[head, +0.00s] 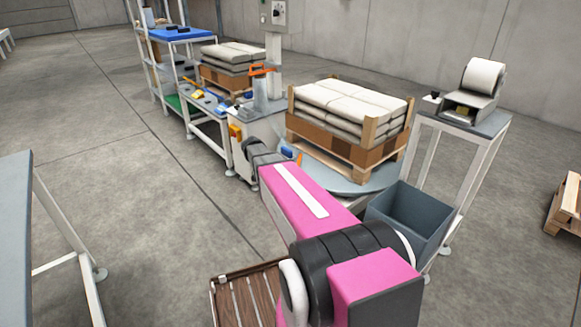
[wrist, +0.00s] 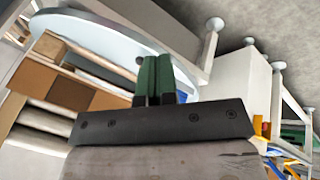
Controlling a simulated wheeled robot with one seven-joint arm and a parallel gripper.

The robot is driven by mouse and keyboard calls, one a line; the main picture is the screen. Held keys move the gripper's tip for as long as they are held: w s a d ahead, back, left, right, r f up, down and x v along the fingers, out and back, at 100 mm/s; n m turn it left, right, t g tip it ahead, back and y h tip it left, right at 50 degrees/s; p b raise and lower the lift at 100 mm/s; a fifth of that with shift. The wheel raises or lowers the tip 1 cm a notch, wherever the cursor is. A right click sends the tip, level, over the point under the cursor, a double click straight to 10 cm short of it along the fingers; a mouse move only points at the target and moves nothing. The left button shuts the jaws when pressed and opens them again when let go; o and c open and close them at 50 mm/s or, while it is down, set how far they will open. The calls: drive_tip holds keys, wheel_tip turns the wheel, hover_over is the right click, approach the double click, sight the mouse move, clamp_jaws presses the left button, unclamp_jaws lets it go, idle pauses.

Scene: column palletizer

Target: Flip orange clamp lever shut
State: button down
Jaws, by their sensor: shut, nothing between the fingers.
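An orange bar-like part (head: 262,70), which looks like the clamp lever, sits on the upright column (head: 268,92) behind the loaded pallet in the head view. It is too small to tell whether it is open or shut. The wrist view does not clearly show it. My gripper (wrist: 155,62) has its two green fingers together and nothing between them. In the wrist view the fingertips appear in front of the pale round turntable (wrist: 105,30) near its rim. In the head view my pink arm hides the gripper.
A pallet of white bags (head: 350,110) stands on the turntable beside my arm. A grey bin (head: 412,220) is at its right front. A tool bench (head: 207,108) and a second bag stack (head: 232,57) are beyond.

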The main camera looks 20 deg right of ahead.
drive_tip(key=w+d+m+h, duration=0.2)
drive_tip(key=w+d, duration=0.2)
drive_tip(key=w, duration=0.7)
drive_tip(key=shift+w+d+r, duration=0.15)
drive_tip(key=shift+d+r, duration=0.15)
drive_tip(key=shift+d, duration=0.05)
drive_tip(key=shift+f, duration=0.1)
drive_tip(key=s+d+f, duration=0.1)
drive_tip(key=d+f, duration=0.7)
drive_tip(key=d, duration=0.1)
drive_tip(key=shift+d, duration=0.2)
drive_tip(key=shift+s+r, duration=0.1)
drive_tip(key=shift+s, duration=0.1)
